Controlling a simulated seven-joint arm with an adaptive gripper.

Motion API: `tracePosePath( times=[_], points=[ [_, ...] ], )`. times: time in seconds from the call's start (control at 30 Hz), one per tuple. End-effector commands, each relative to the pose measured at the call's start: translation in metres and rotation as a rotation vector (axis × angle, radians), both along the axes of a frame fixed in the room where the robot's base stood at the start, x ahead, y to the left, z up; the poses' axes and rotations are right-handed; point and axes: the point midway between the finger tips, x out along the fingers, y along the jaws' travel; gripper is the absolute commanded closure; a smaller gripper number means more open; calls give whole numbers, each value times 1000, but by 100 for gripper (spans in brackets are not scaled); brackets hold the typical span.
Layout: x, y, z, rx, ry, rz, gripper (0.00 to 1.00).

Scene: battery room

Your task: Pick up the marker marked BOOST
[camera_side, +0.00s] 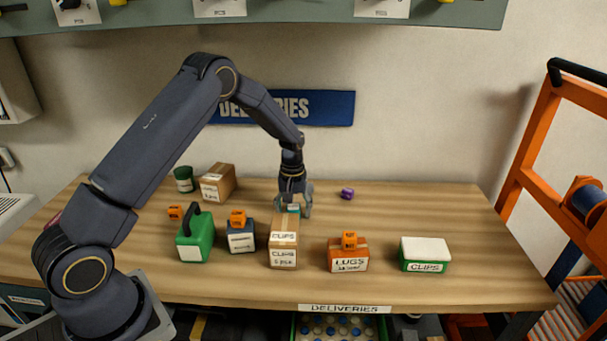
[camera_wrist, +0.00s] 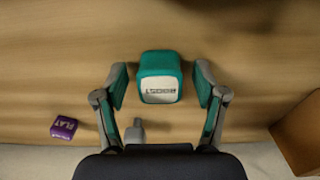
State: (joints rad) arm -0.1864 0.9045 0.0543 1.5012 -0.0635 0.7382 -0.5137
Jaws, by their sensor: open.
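The marker marked BOOST (camera_wrist: 160,77) is a small teal block with a white label, seen in the wrist view on the wooden surface. The word on it reads upside down there. My gripper (camera_wrist: 160,88) is open, with one finger on each side of the block and a small gap to each. In the side view my gripper (camera_side: 293,207) is low over the table behind the CLIPS carton (camera_side: 283,256). There only a bit of teal shows above the carton, and the rest of the block is hidden.
A purple marker marked FLAT (camera_wrist: 64,127) lies off to one side; it also shows in the side view (camera_side: 347,193). Orange markers sit on the blue box (camera_side: 241,242) and the LUGS box (camera_side: 347,262). A green can (camera_side: 195,240), a CLIPS box (camera_side: 425,255) and a cardboard box (camera_side: 218,184) stand around.

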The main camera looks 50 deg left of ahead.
Motion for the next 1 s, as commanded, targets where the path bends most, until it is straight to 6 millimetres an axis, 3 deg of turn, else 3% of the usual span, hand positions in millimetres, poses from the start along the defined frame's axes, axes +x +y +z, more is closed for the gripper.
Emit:
tracePosePath(
  times=[0.13, 0.73, 1.0],
  points=[
    [0, 0, 0, 1, -1, 0, 29],
    [0, 0, 1, 1, -1, -1, 92],
    [0, 0, 2, 0, -1, -1, 93]
  ],
)
